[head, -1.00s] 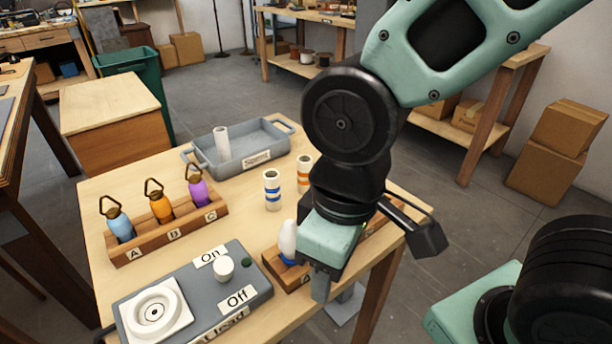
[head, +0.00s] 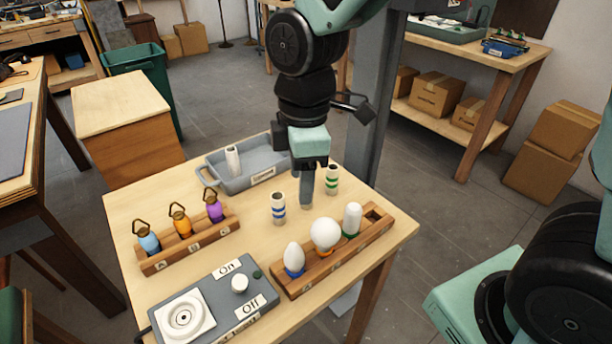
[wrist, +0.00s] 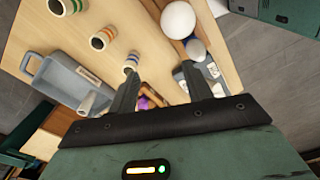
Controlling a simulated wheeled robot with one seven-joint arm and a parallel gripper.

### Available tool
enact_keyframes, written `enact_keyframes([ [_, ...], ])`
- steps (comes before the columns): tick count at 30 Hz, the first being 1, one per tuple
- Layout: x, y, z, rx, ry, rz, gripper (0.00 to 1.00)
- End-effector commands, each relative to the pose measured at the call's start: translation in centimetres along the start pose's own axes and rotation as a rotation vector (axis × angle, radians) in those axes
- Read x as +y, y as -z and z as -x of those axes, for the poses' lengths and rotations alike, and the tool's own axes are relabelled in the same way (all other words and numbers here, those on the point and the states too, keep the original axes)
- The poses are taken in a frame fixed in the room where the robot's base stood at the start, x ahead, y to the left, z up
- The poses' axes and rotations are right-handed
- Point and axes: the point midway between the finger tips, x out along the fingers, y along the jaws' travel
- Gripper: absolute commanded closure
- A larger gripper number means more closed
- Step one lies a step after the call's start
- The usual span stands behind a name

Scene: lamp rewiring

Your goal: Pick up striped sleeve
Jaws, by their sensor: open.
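Three striped sleeves stand upright on the table. The blue-striped sleeve (head: 278,208) is left of my gripper and the green-striped sleeve (head: 332,180) is right of it. The orange-striped sleeve (wrist: 103,38) shows between them in the wrist view; in the head view my gripper hides it. The wrist view also shows the blue (wrist: 132,62) and green (wrist: 65,6) ones. My gripper (head: 307,200) points down, open, at the sleeve row. In the wrist view its fingers (wrist: 160,84) are apart with no sleeve between them; the blue-striped one is nearest. A plain white sleeve (head: 233,160) stands in the tray.
The grey tray (head: 262,176) is at the back. A bulb rack (head: 335,262) with three white bulbs stands in front of the sleeves. A lantern rack (head: 190,245) with blue, orange and purple lanterns is at left. The switch box (head: 215,306) is at the front.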

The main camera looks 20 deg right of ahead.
Motion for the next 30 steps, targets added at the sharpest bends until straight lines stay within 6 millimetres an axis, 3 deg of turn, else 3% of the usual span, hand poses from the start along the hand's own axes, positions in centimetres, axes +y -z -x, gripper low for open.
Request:
enact_keyframes([
  [1,1.9,-0.3,2.2,-0.006,0.000,0.068,0.50],
  [3,4.2,-0.8,3.4,-0.015,-0.002,0.176,0.50],
  [7,7.4,-2.0,4.7,-0.034,-0.003,0.338,0.50],
  [11,8.9,-2.7,4.9,-0.045,-0.003,0.421,0.50],
  [16,9.2,-3.0,2.9,-0.049,0.002,0.443,0.50],
  [30,9.2,-3.4,-6.1,-0.048,0.002,0.440,0.50],
])
